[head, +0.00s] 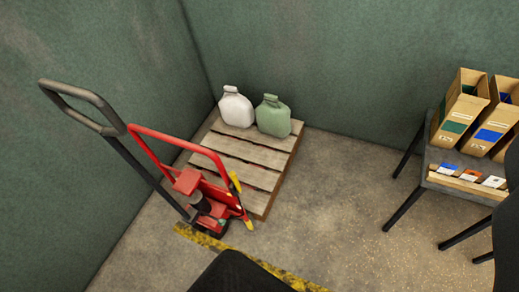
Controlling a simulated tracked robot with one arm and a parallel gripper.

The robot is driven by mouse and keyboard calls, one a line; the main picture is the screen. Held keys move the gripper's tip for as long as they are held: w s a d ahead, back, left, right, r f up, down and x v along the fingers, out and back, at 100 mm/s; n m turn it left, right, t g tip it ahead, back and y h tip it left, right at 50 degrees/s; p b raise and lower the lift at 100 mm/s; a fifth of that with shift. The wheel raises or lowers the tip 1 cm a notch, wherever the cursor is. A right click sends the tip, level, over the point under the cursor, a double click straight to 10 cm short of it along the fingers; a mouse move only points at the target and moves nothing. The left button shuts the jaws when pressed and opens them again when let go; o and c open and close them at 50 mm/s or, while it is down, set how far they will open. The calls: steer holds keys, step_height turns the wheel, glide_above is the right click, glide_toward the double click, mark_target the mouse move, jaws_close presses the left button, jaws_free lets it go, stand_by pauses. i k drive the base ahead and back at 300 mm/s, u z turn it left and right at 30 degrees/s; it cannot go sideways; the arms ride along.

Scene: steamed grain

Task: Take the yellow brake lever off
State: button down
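A red pallet jack (205,205) with a long dark handle (85,108) stands at the left, beside the wall. A small yellow lever (235,182) sits on the right side of its red frame; this looks like the brake lever. A smaller yellow piece (249,225) shows lower down, near the floor. The fine shape of the lever and how it is attached are too small to tell. My gripper is not in view, and nothing is seen touching the lever.
A wooden pallet (236,149) carries a white jug (236,107) and a green jug (273,116). A dark table (430,160) with cardboard file boxes (462,104) stands right. Yellow floor tape (195,236) passes the jack. A dark shape (240,274) blocks the bottom middle. Floor is clear between.

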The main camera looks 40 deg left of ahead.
mark_target(235, 179)
steer(key=u, duration=0.4)
steer(key=i, duration=1.2)
steer(key=u, duration=0.55)
